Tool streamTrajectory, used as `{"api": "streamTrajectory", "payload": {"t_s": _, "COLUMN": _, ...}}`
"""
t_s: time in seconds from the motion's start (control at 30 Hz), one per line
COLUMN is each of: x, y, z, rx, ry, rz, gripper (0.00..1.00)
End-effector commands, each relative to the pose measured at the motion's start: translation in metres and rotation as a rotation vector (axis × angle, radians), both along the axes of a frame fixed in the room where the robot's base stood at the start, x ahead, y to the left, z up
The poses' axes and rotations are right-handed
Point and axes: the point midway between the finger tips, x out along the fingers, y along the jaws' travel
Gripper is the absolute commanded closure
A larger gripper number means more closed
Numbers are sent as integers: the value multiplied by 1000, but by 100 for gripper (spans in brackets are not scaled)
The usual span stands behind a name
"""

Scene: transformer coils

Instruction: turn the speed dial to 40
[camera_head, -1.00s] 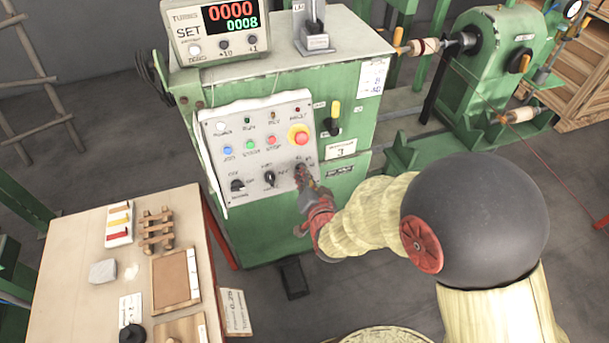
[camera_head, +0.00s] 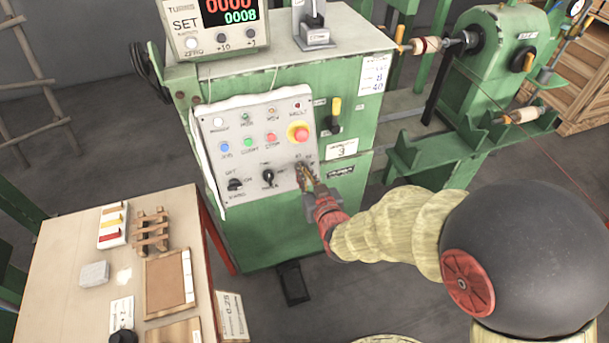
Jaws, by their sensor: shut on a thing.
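The control panel (camera_head: 250,140) is a white plate with lamps, coloured buttons and dials on the front of the green machine. The speed dial sits at the panel's lower right and is mostly hidden behind my gripper (camera_head: 306,176). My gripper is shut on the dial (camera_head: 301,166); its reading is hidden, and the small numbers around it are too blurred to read. Two other black dials, a left one (camera_head: 235,185) and a middle one (camera_head: 268,177), stand to its left on the panel.
A red emergency button (camera_head: 299,132) is just above my gripper. A yellow-handled lever (camera_head: 335,112) stands to its upper right. A counter box (camera_head: 217,25) is on top of the machine. A wooden table (camera_head: 70,270) with trays and small parts fills the lower left.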

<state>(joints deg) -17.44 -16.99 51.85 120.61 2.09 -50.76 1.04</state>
Motion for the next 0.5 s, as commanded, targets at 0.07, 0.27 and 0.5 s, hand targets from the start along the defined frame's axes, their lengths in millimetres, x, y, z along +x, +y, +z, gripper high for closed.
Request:
{"api": "streamTrajectory", "payload": {"t_s": 0.07, "x": -1, "y": 0, "z": -1, "rx": -18, "ry": -3, "rz": 8, "gripper": 100}}
{"api": "streamTrajectory", "payload": {"t_s": 0.27, "x": 0, "y": 0, "z": -1, "rx": -44, "ry": -10, "rz": 18, "gripper": 100}}
{"api": "streamTrajectory", "payload": {"t_s": 0.5, "x": -1, "y": 0, "z": -1, "rx": -46, "ry": -10, "rz": 20, "gripper": 100}}
